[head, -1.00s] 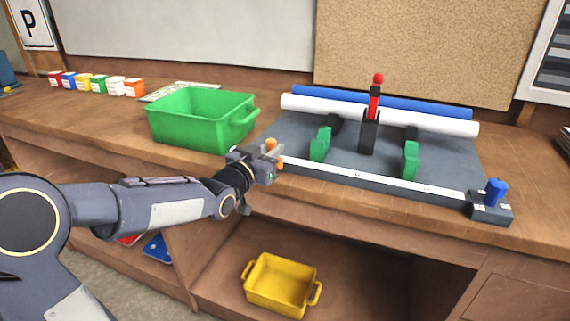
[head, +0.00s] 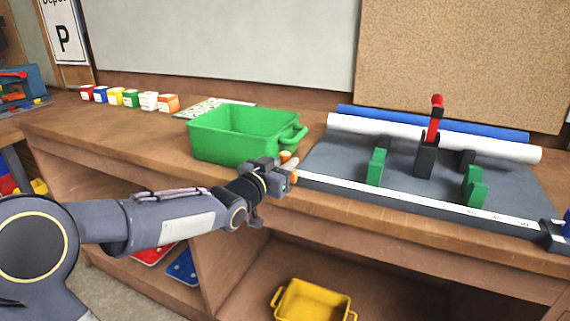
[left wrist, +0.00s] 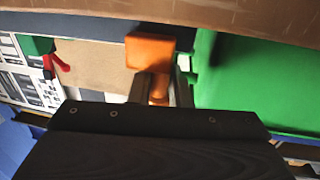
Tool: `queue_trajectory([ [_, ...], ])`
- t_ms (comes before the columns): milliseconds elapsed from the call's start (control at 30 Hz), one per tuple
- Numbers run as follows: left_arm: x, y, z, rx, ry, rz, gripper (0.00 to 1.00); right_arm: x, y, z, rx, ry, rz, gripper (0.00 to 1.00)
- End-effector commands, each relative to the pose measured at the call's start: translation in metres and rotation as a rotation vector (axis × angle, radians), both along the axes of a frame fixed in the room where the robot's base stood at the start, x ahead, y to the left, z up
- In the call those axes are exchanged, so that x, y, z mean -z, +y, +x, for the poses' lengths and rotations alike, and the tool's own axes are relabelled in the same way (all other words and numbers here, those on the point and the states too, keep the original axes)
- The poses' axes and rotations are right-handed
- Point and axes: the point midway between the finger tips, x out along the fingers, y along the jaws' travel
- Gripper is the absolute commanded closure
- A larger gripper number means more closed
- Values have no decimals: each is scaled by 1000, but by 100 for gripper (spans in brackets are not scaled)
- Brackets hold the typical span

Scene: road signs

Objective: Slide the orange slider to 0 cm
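The orange slider (head: 286,156) is at the left end of the white ruler strip (head: 420,207) on the grey cutting device. My left gripper (head: 280,174) is at that end, and its fingers partly hide the slider. In the left wrist view the orange slider (left wrist: 150,52) sits just past the fingertips, and its narrower orange part is between the two fingers (left wrist: 160,88), which appear to close on it. The marks under the slider are too small to read. My right gripper is not in view.
A green bin (head: 240,140) stands right behind my left gripper. Green blocks (head: 376,167) and a red-topped black lever (head: 433,120) are on the device, with white and blue rolls (head: 440,138) behind. A yellow bin (head: 312,302) is on the shelf below.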

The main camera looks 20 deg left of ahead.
Motion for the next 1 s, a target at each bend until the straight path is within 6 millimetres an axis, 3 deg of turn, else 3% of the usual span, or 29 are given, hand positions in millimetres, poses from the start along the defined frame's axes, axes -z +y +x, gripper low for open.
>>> queue_trajectory([
  [33, -1, 5, 1, -11, -2, 0, 78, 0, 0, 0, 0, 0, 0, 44],
  [133, -1, 5, 0, -10, -2, 0, 65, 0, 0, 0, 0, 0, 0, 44],
  [467, -1, 3, -3, -6, -2, 2, 65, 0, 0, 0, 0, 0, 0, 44],
  [800, -2, 14, -55, -10, -3, 4, 65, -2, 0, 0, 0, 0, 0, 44],
  [1000, -1, 18, -74, -9, -2, 2, 65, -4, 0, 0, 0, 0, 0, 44],
])
